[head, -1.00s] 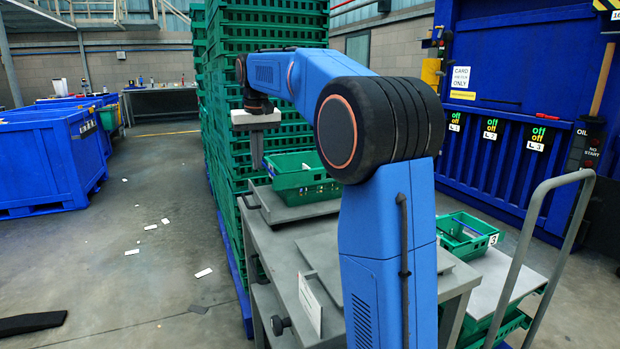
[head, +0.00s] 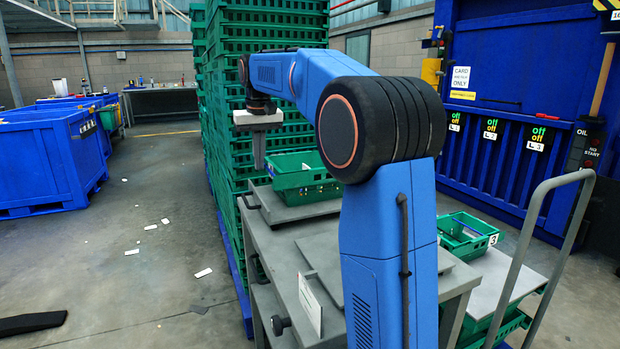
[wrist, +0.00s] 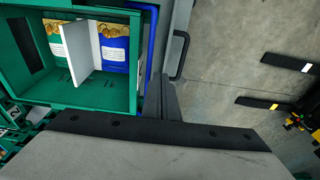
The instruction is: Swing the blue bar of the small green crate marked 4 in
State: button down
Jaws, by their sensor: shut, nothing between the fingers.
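A small green crate (head: 303,186) stands on the grey table in the head view, just right of my gripper (head: 259,162). I cannot read a 4 on it. In the wrist view the green crate (wrist: 70,94) is at upper left, with a blue bar (wrist: 151,50) running along the outside of its right wall and bending over at the top. My gripper (wrist: 163,95) is shut and empty, pointing down, with its fingers close to the bar's lower end. I cannot tell whether they touch it.
A tall stack of green crates (head: 225,100) stands behind the table (head: 285,240). Another green crate marked 3 (head: 478,245) sits on a trolley at right. Open floor lies left of the table.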

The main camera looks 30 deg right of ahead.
jog(key=shift+d, duration=0.25)
jog(key=shift+d+r, duration=0.15)
jog(key=shift+r, duration=0.05)
jog(key=shift+s+d+r, duration=0.15)
jog(key=shift+d+r, duration=0.05)
jog(key=shift+d, duration=0.05)
jog(key=shift+d+r, duration=0.3)
jog(key=shift+d, duration=0.05)
dwell(0.6)
jog(key=shift+s+d+r, duration=0.1)
jog(key=shift+d+r, duration=0.05)
jog(key=shift+d, duration=0.15)
dwell(0.3)
